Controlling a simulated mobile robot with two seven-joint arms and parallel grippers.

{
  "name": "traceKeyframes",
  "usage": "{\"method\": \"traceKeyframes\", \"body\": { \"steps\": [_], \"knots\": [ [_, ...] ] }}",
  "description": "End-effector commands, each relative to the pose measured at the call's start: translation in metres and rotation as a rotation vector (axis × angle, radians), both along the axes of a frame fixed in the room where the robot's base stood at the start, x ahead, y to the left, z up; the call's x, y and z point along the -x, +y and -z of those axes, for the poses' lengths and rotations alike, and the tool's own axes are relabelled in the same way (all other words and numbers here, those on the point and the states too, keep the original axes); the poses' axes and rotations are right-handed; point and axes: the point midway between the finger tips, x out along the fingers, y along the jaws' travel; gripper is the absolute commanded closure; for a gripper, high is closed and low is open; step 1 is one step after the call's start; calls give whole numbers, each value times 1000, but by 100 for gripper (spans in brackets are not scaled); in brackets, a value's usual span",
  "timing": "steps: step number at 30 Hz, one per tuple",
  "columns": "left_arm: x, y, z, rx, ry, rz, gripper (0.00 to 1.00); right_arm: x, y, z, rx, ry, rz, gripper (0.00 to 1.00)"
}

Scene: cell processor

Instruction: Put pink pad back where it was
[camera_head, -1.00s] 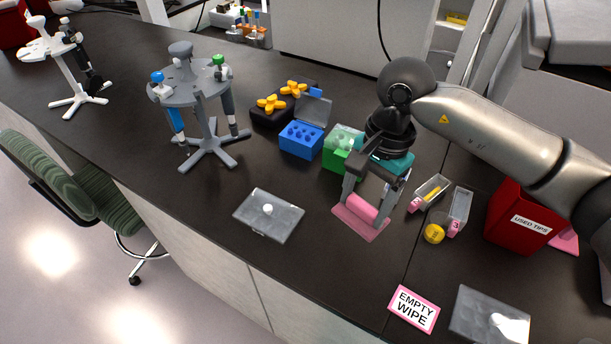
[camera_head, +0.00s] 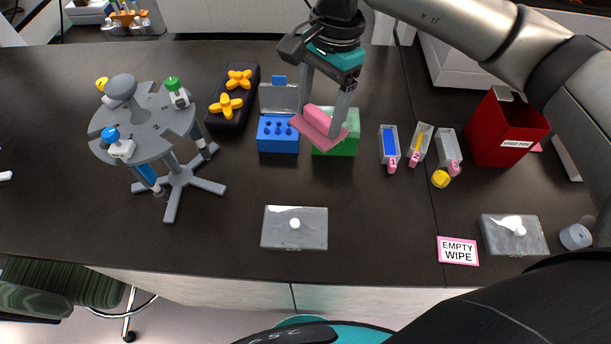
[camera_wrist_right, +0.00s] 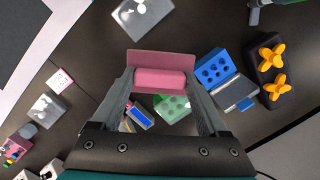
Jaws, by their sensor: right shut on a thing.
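The pink pad (camera_head: 310,131), a flat pink plate with a thick pink grip bar on top, hangs tilted in the air in the head view. It overlaps the green box (camera_head: 345,145) and partly hides it. My right gripper (camera_head: 325,112) is shut on the grip bar, one finger at each end. The right wrist view shows the pink pad (camera_wrist_right: 160,60) with its bar between the fingertips (camera_wrist_right: 160,79), above the dark bench. My left gripper is not in view.
Left of the pad are a blue box (camera_head: 277,142) with an open lid, a dark rack (camera_head: 228,115) with yellow pieces, and a grey pipette stand (camera_head: 180,182). A clear case (camera_head: 294,240) lies in front. Small bins (camera_head: 389,146), a red bin (camera_head: 500,128) and an "EMPTY WIPE" card (camera_head: 458,250) are right.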

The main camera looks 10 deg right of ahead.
Motion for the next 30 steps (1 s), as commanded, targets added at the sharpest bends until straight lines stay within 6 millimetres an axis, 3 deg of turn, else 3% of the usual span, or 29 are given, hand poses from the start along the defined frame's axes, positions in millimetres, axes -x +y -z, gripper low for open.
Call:
{"method": "traceKeyframes", "body": {
  "steps": [5, 15, 18, 30],
  "knots": [
    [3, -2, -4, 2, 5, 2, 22, 2, -1, 29, 2, 9, 4, 100],
    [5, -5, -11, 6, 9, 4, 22, 2, -1, 120, 1, 7, 3, 100],
    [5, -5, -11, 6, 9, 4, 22, 1, 0, 140, 0, 5, 2, 100],
    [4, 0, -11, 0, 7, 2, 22, 1, 0, 187, 0, 5, 3, 100]
  ]
}}
